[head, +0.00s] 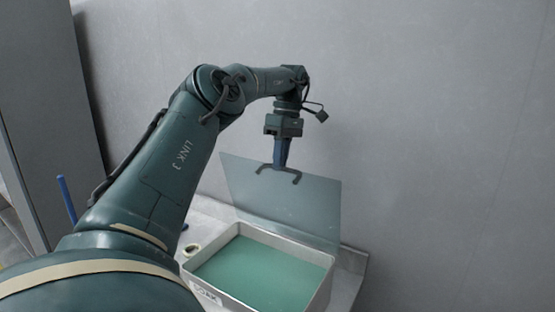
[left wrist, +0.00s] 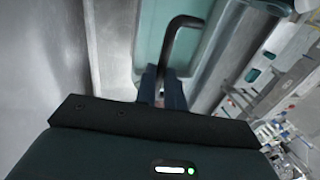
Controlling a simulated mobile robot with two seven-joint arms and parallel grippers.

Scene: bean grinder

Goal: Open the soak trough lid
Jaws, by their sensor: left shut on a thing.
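The soak trough (head: 206,292) is a pale metal box with a label on its front wall and green liquid inside. Its lid (head: 315,207) is a clear greyish panel that stands raised, close to upright, along the trough's back edge. My left gripper (head: 280,165) is shut on the dark lid handle (head: 293,178) near the panel's upper part. In the left wrist view the handle (left wrist: 178,32) runs up from between my left fingertips (left wrist: 162,75). The fingers hide part of the handle. My right gripper is not in view.
The trough stands on a grey bench (head: 352,263) against a plain grey wall (head: 420,120). A blue rod (head: 67,199) stands at far left. The wrist view shows cluttered shelving (left wrist: 285,130) at right.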

